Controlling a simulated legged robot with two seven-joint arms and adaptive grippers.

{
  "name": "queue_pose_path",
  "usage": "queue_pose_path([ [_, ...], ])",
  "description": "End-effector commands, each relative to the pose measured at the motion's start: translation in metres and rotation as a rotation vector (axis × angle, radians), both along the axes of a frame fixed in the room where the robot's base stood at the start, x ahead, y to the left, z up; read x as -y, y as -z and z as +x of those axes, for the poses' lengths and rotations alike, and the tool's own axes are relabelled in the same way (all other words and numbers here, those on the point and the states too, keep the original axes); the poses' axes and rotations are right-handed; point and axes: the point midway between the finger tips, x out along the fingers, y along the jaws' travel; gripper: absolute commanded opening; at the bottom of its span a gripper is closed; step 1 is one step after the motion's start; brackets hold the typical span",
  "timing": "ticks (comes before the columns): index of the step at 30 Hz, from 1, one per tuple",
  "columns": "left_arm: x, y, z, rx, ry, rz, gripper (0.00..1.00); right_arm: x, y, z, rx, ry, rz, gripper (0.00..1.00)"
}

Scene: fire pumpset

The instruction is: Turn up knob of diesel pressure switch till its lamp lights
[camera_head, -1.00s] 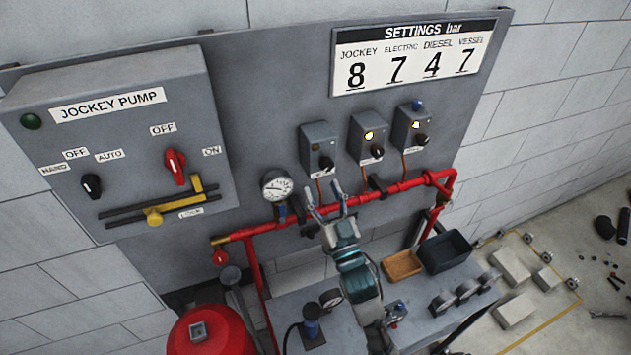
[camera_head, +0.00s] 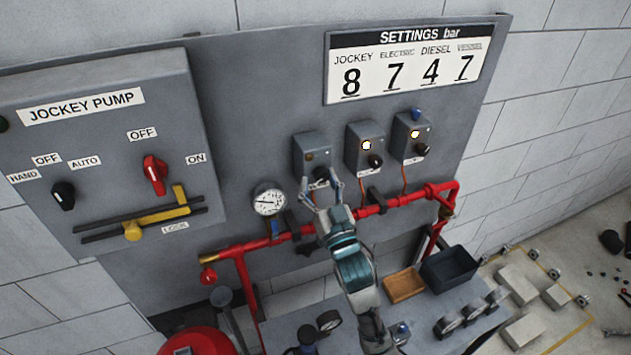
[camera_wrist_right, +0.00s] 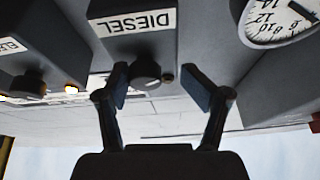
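The diesel pressure switch (camera_head: 312,150) is the leftmost of three grey boxes on the panel; its DIESEL label (camera_wrist_right: 139,22) shows in the right wrist view. Its lamp (camera_head: 309,157) looks unlit. Its dark knob (camera_wrist_right: 146,72) sits between and slightly beyond my right fingertips, with gaps on both sides. My right gripper (camera_head: 320,188) is open just below this switch; it also shows in the right wrist view (camera_wrist_right: 157,88). In the head view the fingers partly cover the knob. My left gripper is not in view.
The middle switch (camera_head: 363,148) and right switch (camera_head: 412,135) have lit lamps. A pressure gauge (camera_head: 269,201) is left of the diesel switch. A red pipe (camera_head: 400,199) runs below the boxes. A settings board (camera_head: 413,60) hangs above, showing DIESEL 4.

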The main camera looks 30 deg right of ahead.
Motion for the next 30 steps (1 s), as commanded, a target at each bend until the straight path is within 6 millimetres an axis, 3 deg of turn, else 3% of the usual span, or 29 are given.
queue_pose_path([
  [1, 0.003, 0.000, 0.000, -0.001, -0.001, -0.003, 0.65, 0.002, 0.000, 0.000, 0.001, -0.001, 0.000, 0.40],
  [6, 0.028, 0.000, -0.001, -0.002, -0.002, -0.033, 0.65, 0.001, 0.001, 0.001, -0.001, 0.004, -0.002, 0.00],
  [11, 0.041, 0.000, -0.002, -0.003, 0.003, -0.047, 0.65, -0.001, 0.000, 0.002, -0.004, 0.008, -0.001, 0.00],
  [19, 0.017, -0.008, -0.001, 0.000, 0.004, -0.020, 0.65, -0.003, 0.000, 0.002, 0.002, 0.005, 0.101, 0.00],
  [27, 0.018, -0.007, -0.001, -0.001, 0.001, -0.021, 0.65, -0.003, 0.001, 0.002, 0.003, 0.004, 0.102, 0.00],
  [28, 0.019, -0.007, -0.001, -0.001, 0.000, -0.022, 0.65, -0.003, 0.001, 0.002, 0.003, 0.004, 0.102, 0.42],
  [30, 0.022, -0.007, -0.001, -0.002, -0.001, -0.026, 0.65, -0.003, 0.001, 0.002, 0.003, 0.004, 0.102, 0.60],
])
